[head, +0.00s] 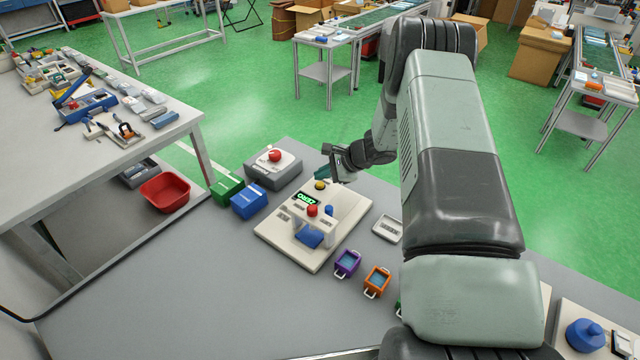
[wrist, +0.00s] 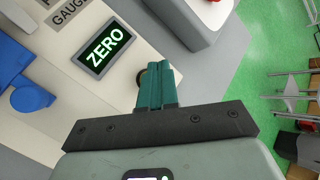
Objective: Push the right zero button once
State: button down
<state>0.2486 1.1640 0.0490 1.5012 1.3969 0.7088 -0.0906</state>
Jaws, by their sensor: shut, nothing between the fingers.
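A pale gauge station (head: 275,232) stands on the grey table. Its dark display (head: 307,197) shows green letters; in the wrist view the display (wrist: 105,48) reads ZERO. A round yellow button (head: 320,186) sits on the station's far side, right of the display. My gripper (head: 321,174) is shut and empty, its teal fingers just above and behind this button in the head view. In the wrist view the fingertips (wrist: 155,66) hide most of a round button (wrist: 141,78) beside the display. Whether they touch it I cannot tell.
A red knob (head: 312,210) and a blue knob (head: 329,210) are on the station's front. A grey box with a red button (head: 274,155) stands behind left. Blue (head: 249,201) and green bins (head: 227,188) are left; purple (head: 347,263) and orange trays (head: 376,281) lie in front.

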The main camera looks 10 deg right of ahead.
aim_at(323, 185)
jog(key=shift+f, duration=0.15)
jog(key=shift+f, duration=0.25)
jog(key=shift+f, duration=0.45)
dwell(0.7)
jog(key=shift+r, duration=0.85)
jog(key=shift+r, duration=0.15)
jog(key=shift+r, duration=2.4)
